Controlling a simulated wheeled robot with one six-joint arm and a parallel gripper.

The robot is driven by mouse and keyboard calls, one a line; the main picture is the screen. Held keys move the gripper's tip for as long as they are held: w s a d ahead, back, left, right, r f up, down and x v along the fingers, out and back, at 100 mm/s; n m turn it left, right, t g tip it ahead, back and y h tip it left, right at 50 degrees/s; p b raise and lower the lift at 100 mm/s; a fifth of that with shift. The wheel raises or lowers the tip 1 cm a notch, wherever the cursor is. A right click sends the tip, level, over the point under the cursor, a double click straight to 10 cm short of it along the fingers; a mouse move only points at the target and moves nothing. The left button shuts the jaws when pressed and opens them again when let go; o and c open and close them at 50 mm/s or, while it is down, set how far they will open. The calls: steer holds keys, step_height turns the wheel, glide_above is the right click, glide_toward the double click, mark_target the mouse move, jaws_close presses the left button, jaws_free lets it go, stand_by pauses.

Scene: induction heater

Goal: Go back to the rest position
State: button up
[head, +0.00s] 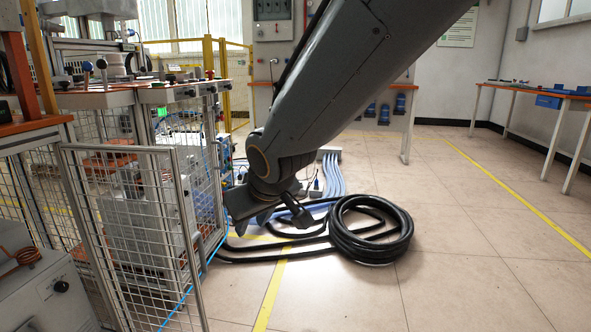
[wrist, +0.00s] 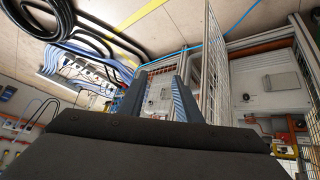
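My gripper (wrist: 160,88) shows in the wrist view with its two fingers apart and nothing between them. In the head view my arm reaches down from the top right. Its end hangs above the floor, in front of the mesh cage and the black hoses. The induction heater, a pale box (head: 48,298) with a copper coil (head: 22,258) on top, stands at the lower left of the head view, apart from my gripper.
A mesh fence with an open-looking gate (head: 128,235) stands left of my arm. A coiled black hose (head: 372,232) lies on the floor and also shows in the wrist view (wrist: 62,18). An orange-edged table (head: 540,92) is at the far right. The right floor is clear.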

steer(key=s+d+f+g+h, duration=0.1)
steer(key=s+d+g, duration=0.15)
steer(key=s, duration=0.65)
steer(key=s+d+f+m+g, duration=0.1)
steer(key=s+d+g, duration=0.15)
steer(key=s, duration=0.65)
steer(key=s+d+f+g+h, duration=0.1)
steer(key=s+d+f+g, duration=0.15)
steer(key=s, duration=0.75)
steer(key=d+r+m+p, duration=0.2)
steer(key=d+r+p, duration=0.5)
steer(key=p, duration=0.5)
steer(key=d+r+m+h+p, duration=0.1)
steer(key=d+r+m+p, duration=0.1)
steer(key=d+r+p, duration=0.5)
steer(key=w+d+r+m+p, duration=0.1)
steer(key=d+r+p, duration=0.6)
steer(key=r+p, duration=0.8)
steer(key=m+p, duration=0.1)
steer(key=p, duration=0.2)
steer(key=shift+m+t+h, duration=0.3)
steer(key=shift+m+t, duration=0.05)
steer(key=shift+m, duration=0.05)
steer(key=shift+w+d, duration=0.1)
